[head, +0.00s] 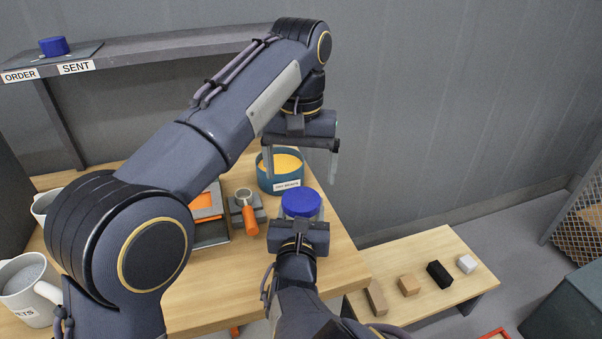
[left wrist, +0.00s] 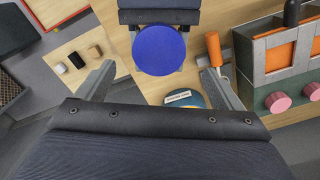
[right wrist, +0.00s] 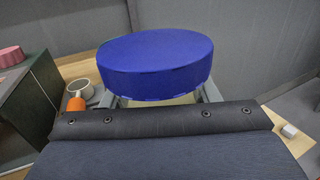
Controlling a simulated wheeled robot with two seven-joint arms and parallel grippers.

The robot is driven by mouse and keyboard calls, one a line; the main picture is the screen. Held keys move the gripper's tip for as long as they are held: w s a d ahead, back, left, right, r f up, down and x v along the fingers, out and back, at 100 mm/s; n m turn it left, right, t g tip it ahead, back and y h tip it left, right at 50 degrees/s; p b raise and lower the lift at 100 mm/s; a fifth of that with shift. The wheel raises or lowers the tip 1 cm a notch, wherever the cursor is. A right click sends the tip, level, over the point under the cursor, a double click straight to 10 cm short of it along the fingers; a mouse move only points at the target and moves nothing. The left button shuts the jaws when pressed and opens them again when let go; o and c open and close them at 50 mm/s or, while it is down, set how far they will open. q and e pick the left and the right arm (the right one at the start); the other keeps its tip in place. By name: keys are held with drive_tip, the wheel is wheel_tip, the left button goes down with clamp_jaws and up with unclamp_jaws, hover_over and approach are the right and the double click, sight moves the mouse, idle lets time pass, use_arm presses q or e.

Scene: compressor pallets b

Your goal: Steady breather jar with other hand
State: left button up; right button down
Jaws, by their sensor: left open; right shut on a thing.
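The breather jar, with a blue round lid (head: 301,203), stands near the right edge of the wooden table. It also shows in the left wrist view (left wrist: 160,50) and the right wrist view (right wrist: 155,65). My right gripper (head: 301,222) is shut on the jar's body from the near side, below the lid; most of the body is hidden. My left gripper (head: 301,170) is open and empty, pointing down above and slightly behind the jar. In the left wrist view the lid shows ahead, between its spread fingers, apart from them.
A teal tub (head: 280,184) of yellow grains stands just behind the jar. An orange-handled tool (head: 250,218) is to its left, by a grey box with orange panels. White mugs (head: 28,290) are at far left. A low bench (head: 440,250) at right holds small blocks.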

sight(301, 198)
use_arm(q)
wheel_tip(301, 198, up, 2)
drive_tip(key=shift+s+d+r+n, duration=0.1)
drive_tip(key=shift+d+n, duration=0.05)
drive_tip(key=shift+n, duration=0.35)
drive_tip(key=shift+f, duration=4.05)
drive_tip(key=c, duration=1)
